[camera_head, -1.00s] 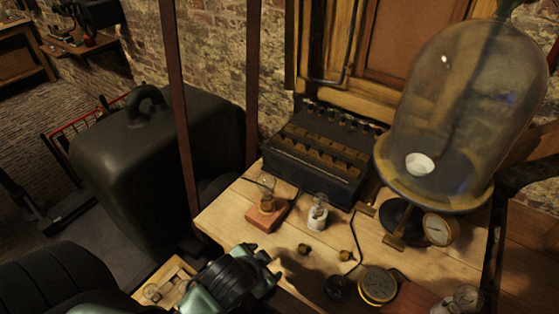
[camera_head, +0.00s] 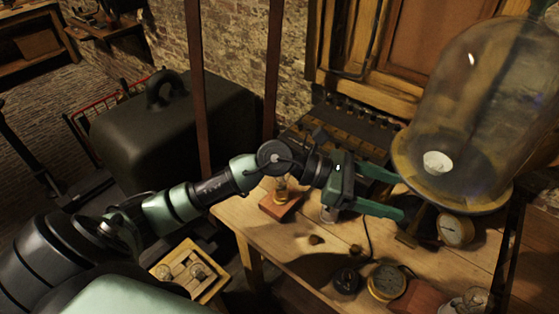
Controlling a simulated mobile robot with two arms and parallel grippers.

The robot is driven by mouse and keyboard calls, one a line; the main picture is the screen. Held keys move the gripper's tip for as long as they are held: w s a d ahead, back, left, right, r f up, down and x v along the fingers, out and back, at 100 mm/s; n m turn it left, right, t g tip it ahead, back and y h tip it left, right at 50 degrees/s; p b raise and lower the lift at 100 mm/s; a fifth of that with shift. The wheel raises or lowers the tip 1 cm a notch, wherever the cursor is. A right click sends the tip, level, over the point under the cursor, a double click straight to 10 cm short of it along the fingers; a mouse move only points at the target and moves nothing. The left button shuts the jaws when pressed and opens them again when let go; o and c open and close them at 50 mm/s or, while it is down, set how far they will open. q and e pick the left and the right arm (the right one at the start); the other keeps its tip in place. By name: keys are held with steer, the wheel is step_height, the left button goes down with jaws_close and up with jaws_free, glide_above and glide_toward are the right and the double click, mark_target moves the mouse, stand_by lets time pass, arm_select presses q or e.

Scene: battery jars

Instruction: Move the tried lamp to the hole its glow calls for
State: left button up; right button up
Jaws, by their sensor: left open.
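My left gripper (camera_head: 402,194) is open and reaches right over the table, with its two green fingers apart and nothing seen between them. A clear lamp (camera_head: 282,186) stands upright on a red-brown wooden block (camera_head: 279,207), just left of the gripper and partly behind my arm. A second, pale-based lamp (camera_head: 328,214) stands beside it, mostly hidden by the gripper. A small wooden box (camera_head: 219,287) at the lower left holds clear bulbs; its holes are too small to tell apart. I cannot make out a glow in any lamp. My right gripper is not in view.
A large glass bell jar (camera_head: 475,110) stands at the right, close to my fingertips. A dark battery case (camera_head: 372,127) is behind the gripper. Bare tabletop (camera_head: 285,248) shows at front left.

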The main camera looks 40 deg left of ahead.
arm_select(q)
steer(key=a+f+m+g+y, duration=0.1)
steer(key=a+f+m+y, duration=0.1)
steer(key=a, duration=0.7)
steer(key=w+a+f+m+g+y, duration=0.1)
steer(key=a+f+m+y, duration=0.1)
steer(key=a+f+y, duration=0.2)
steer(key=w+a+f+m+g+y, duration=0.1)
steer(key=a+f+m+y, duration=0.1)
steer(key=a+y, duration=0.6)
steer(key=shift+a+f, duration=0.2)
steer(key=shift+a, duration=1.3)
steer(key=shift+a+f, duration=0.2)
steer(key=shift+a, duration=1.25)
steer(key=shift+a+f+g, duration=0.1)
steer(key=shift+f+g, duration=0.1)
steer(key=shift+g, duration=0.1)
steer(key=f+p, duration=0.1)
steer(key=f, duration=0.1)
steer(key=w+f+p, duration=0.1)
steer(key=f, duration=0.2)
steer(key=shift+w+f, duration=0.1)
steer(key=shift+f, duration=0.25)
steer(key=shift+w+f, duration=0.15)
steer(key=shift+f, duration=0.6)
